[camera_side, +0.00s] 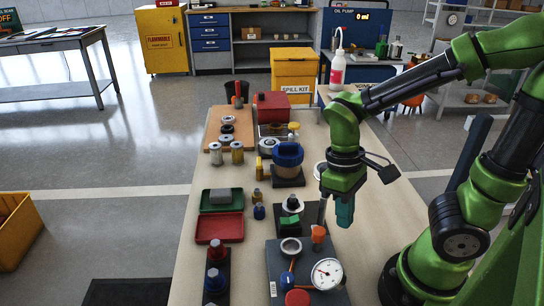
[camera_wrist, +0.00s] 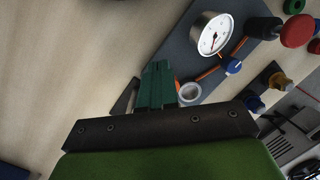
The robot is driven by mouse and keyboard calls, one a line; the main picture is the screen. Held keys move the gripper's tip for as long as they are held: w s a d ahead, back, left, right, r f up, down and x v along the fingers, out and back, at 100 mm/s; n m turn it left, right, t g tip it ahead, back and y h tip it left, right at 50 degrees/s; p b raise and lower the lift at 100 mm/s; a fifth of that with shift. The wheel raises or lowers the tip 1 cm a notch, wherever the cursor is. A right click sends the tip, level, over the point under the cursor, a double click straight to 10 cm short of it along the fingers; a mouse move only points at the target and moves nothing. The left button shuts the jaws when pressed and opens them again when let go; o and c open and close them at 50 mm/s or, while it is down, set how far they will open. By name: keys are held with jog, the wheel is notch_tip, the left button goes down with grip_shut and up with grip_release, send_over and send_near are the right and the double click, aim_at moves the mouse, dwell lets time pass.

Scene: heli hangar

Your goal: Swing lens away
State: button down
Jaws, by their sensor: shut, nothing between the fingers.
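My gripper (camera_side: 345,222) points down over the right part of the bench in the side view, close to the dark plate with the gauge. Its teal fingers also show in the wrist view (camera_wrist: 157,80); they are together and hold nothing. A pale round piece (camera_side: 319,170) shows just left of my wrist in the side view, partly hidden by it; it may be the lens, but I cannot tell. A thin grey upright post (camera_side: 323,209) stands left of my fingers. In the wrist view no lens can be made out clearly.
A white dial gauge (camera_side: 326,274), a pale ring-shaped cup (camera_side: 291,246), an orange piece (camera_side: 318,234) and a red knob (camera_side: 297,298) are on the plate in front. Bare bench lies right.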

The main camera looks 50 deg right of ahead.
jog(key=w+r+m+t+y, duration=0.1)
jog(key=w+r+m+t, duration=0.2)
jog(key=w+r+t, duration=0.6)
jog(key=w+d+n+g+h, duration=0.2)
jog(key=w+d+n+g, duration=0.1)
jog(key=w+n+g, duration=0.3)
jog(key=w+d+n+g+h, duration=0.2)
jog(key=w+d+n+g, duration=0.15)
jog(key=w, duration=0.45)
jog(key=s+d+f, duration=0.4)
jog(key=s+f, duration=0.2)
jog(key=f, duration=0.3)
jog(key=shift+s+g, duration=0.15)
jog(key=shift+g, duration=0.3)
jog(key=shift+n, duration=0.25)
